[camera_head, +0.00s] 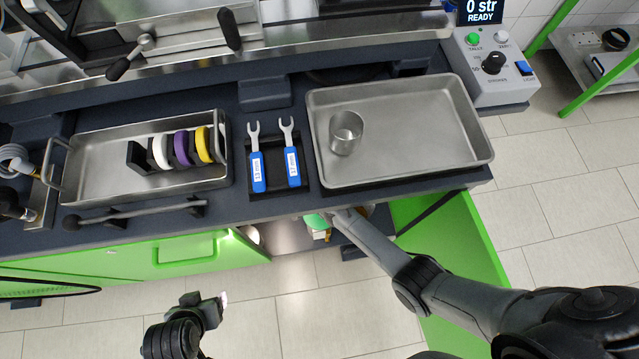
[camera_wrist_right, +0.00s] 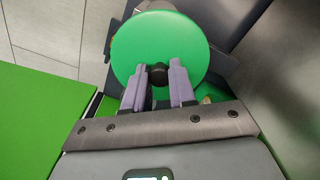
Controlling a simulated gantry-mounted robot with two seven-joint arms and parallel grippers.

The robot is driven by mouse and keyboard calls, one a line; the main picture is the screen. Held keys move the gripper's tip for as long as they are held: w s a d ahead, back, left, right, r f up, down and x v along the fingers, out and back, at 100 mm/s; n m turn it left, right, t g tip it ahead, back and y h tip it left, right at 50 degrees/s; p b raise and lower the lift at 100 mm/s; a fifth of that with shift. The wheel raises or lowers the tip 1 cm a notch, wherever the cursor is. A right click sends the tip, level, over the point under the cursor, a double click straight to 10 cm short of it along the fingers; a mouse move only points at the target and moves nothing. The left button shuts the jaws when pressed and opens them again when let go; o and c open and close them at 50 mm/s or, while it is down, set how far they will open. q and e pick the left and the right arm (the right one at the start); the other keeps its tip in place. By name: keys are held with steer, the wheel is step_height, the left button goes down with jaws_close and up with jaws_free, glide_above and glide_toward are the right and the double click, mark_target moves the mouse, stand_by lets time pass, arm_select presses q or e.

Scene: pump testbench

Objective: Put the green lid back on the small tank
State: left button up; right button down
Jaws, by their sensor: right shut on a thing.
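The green lid (camera_wrist_right: 160,38) is a round disc with a black knob (camera_wrist_right: 158,75). My right gripper (camera_wrist_right: 160,84) is shut on this knob in the right wrist view. In the head view the lid (camera_head: 314,221) shows only partly, just below the bench's front edge, with my right gripper (camera_head: 332,217) beside it. A grey curved surface (camera_wrist_right: 208,10) shows behind the lid and may be the small tank; the lid hides most of it. I cannot tell whether the lid touches it. My left gripper (camera_head: 216,304) hangs over the floor, apart from everything; its finger gap is unclear.
On the bench above are a metal tray (camera_head: 415,130) with a metal cup (camera_head: 346,131), two blue-handled wrenches (camera_head: 257,170) and a tray (camera_head: 95,170) with coloured rings. A green cabinet front (camera_head: 120,262) lies left of the opening, and a green panel (camera_head: 450,245) right. The foreground floor is clear.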

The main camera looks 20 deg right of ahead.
stand_by(0.4)
steer(key=c, duration=1.2)
jaws_free()
steer(key=o, duration=0.8)
steer(key=shift+r, duration=0.15)
step_height(320, 180, up, 2)
steer(key=p, duration=0.3)
steer(key=shift+r, duration=0.25)
steer(key=shift+r+p, duration=2.1)
steer(key=shift+p, duration=0.35)
steer(key=shift+c, duration=0.2)
